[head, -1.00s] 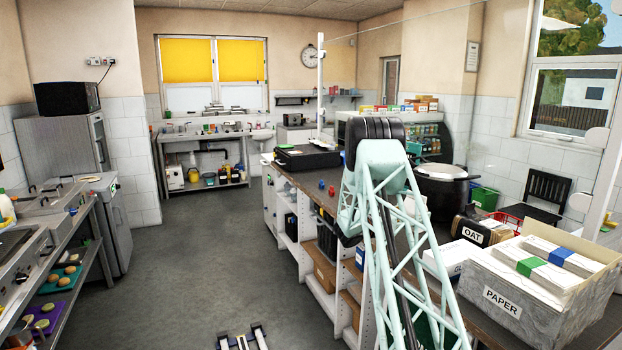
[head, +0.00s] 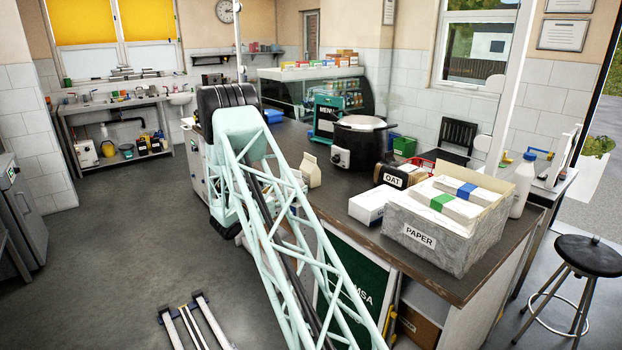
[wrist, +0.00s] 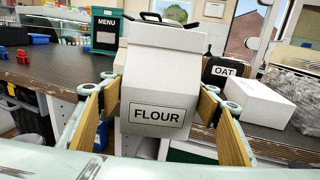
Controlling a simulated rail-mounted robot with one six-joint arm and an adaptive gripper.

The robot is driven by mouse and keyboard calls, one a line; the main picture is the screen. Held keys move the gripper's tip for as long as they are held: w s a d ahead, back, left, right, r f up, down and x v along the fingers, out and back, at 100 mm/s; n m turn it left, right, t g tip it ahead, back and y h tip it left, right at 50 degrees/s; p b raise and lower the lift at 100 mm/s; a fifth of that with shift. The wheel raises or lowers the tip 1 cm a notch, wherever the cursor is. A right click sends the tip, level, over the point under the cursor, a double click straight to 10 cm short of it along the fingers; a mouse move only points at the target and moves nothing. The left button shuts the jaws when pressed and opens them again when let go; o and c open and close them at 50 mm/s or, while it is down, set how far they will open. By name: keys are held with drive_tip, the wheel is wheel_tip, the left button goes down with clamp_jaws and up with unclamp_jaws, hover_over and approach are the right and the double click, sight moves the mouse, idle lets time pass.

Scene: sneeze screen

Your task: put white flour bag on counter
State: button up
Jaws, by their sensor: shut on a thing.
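The white flour bag (wrist: 163,72), with a folded top and a FLOUR label, fills the middle of the wrist view. My gripper (wrist: 160,98) is shut on it, one wood-coloured finger along each side. The bag stands upright in the grip, in front of the counter (wrist: 62,80), and its lower part overlaps the counter's front. I cannot tell whether it touches the counter. In the head view, a pale bag top (head: 311,170), likely the same bag, shows just right of my arm, against the dark counter top (head: 345,195).
On the counter stand a white box (head: 370,206), an OAT bag (head: 399,174), a PAPER crate (head: 435,237), a black pot (head: 360,142) and a MENU board (head: 325,118). Bare counter lies between the bag and the pot. A stool (head: 588,254) stands at right.

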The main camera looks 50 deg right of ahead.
drive_tip(key=w+a+f+n+t, duration=0.1)
drive_tip(key=w+a+f+t, duration=0.15)
drive_tip(key=a, duration=0.75)
drive_tip(key=w+a+f+n+t+y, duration=0.1)
drive_tip(key=a+f, duration=0.2)
drive_tip(key=a, duration=0.8)
drive_tip(key=w+a+f+n+t, duration=0.1)
drive_tip(key=a+f, duration=0.2)
drive_tip(key=a, duration=0.7)
drive_tip(key=s+a+f+n+t+y, duration=0.1)
drive_tip(key=s+a, duration=0.3)
drive_tip(key=a, duration=1.1)
drive_tip(key=s+a+f+n+t+y, duration=0.1)
drive_tip(key=s+a+f+n+t, duration=0.2)
drive_tip(key=a, duration=1.3)
drive_tip(key=shift+s+a+f+t+y, duration=0.15)
drive_tip(key=shift+s+t+y, duration=0.25)
drive_tip(key=shift+s+t, duration=0.4)
drive_tip(key=shift+w, duration=0.1)
